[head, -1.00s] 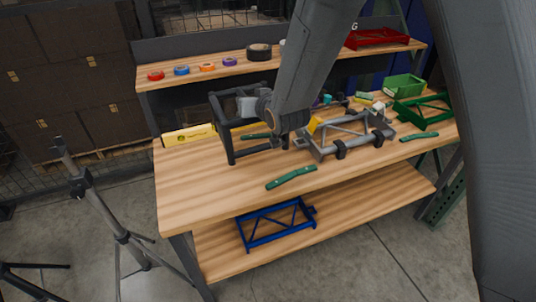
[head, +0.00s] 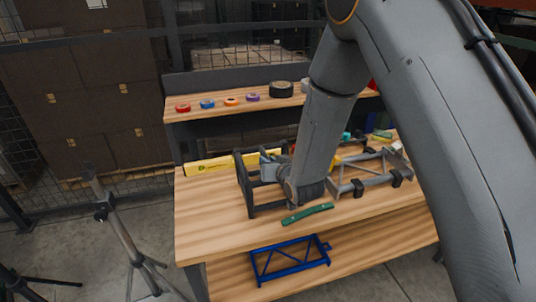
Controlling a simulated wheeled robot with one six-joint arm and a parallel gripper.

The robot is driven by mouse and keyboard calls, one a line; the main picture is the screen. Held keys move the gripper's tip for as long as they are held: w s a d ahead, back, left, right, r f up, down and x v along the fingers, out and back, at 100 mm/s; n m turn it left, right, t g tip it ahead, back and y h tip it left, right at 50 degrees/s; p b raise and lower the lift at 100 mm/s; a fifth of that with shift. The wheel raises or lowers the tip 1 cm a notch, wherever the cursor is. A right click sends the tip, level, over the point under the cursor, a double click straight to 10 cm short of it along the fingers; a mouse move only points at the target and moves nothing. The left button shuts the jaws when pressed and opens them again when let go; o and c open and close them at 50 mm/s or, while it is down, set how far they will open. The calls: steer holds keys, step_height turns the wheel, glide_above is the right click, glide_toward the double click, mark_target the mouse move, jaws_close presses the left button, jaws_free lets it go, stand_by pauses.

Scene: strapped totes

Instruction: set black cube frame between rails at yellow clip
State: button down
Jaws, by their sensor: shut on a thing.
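The black cube frame (head: 247,191) is at the left half of the wooden bench top. My gripper (head: 271,165) is shut on its upper part, and my arm hides its right side. I cannot tell whether the frame touches the bench. To its right is a grey rail fixture (head: 366,184) with diagonal bars and black clamps on its front rail. A bit of yellow (head: 337,161), perhaps the yellow clip, shows at the fixture's left end, mostly hidden behind my arm. The cube frame is left of the fixture, apart from it.
A yellow level (head: 208,166) lies at the back left. Tape rolls (head: 231,101) line the upper shelf. A blue frame (head: 290,258) is on the lower shelf. A tripod (head: 117,232) stands left. The bench's front left is clear.

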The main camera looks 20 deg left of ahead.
steer(key=shift+f, duration=0.55)
steer(key=c, duration=1.6)
jaws_free()
steer(key=shift+f, duration=0.15)
steer(key=shift+c, duration=0.2)
steer(key=shift+s, duration=0.15)
